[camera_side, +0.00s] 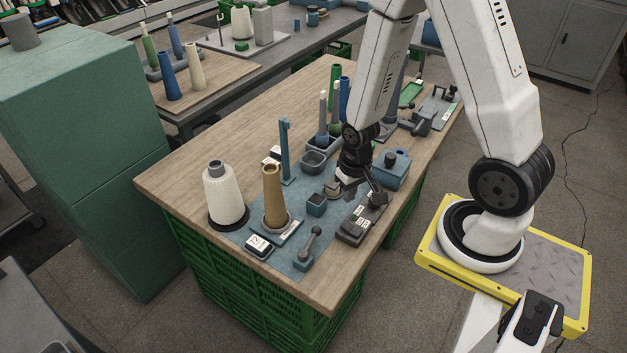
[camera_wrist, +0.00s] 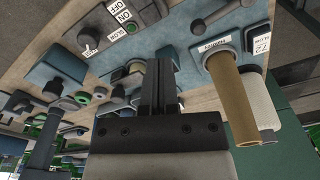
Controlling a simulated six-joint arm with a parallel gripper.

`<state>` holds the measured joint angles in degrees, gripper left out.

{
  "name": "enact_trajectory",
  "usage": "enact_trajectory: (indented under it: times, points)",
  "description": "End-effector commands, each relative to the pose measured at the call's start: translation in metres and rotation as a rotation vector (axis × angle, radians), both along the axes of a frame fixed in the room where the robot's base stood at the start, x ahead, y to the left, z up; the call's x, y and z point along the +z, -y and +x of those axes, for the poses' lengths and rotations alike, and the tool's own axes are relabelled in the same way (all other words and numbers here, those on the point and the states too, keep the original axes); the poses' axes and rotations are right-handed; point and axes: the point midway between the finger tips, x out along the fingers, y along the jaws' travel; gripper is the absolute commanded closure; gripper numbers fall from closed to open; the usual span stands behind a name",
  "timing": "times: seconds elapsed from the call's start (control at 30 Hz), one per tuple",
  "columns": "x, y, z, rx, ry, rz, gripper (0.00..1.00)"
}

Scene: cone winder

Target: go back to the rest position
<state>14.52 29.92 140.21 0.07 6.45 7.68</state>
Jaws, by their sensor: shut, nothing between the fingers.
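My gripper (camera_side: 349,187) is shut and empty, pointing down above the right part of the blue-grey mat (camera_side: 233,236). It is close to the small dark parts there; I cannot tell whether it touches them. Its closed dark fingers (camera_wrist: 158,88) show in the middle of the wrist view. The switch box (camera_side: 352,231) lies in front of it, and its switch and labels (camera_wrist: 122,18) show at the top of the wrist view. A brown cone (camera_side: 273,195) stands upright to its left, also in the wrist view (camera_wrist: 231,95).
A white yarn cone (camera_side: 224,196) stands at the table's left. A tall blue post (camera_side: 285,152), a grey bowl (camera_side: 314,162) and a blue-grey box (camera_side: 393,170) stand near my gripper. Several coloured cones stand behind. Bare wooden table (camera_side: 240,130) lies at the back left.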

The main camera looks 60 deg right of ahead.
Motion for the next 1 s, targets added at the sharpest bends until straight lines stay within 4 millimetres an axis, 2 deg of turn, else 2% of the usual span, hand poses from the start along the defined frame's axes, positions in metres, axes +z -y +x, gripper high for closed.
enact_trajectory:
  times: [0.03, 0.23, 0.4, 0.6, 0.8, 1.0]
  points:
    - [0.011, -0.005, 0.005, 0.031, 0.019, -0.005, 1.0]
    - [0.05, -0.025, 0.014, 0.147, 0.068, -0.019, 1.0]
    - [0.082, -0.044, 0.016, 0.245, 0.111, -0.03, 1.0]
    - [0.11, -0.062, 0.013, 0.339, 0.151, -0.038, 1.0]
    - [0.122, -0.07, 0.01, 0.383, 0.168, -0.041, 1.0]
    - [0.123, -0.071, 0.01, 0.389, 0.168, -0.042, 1.0]
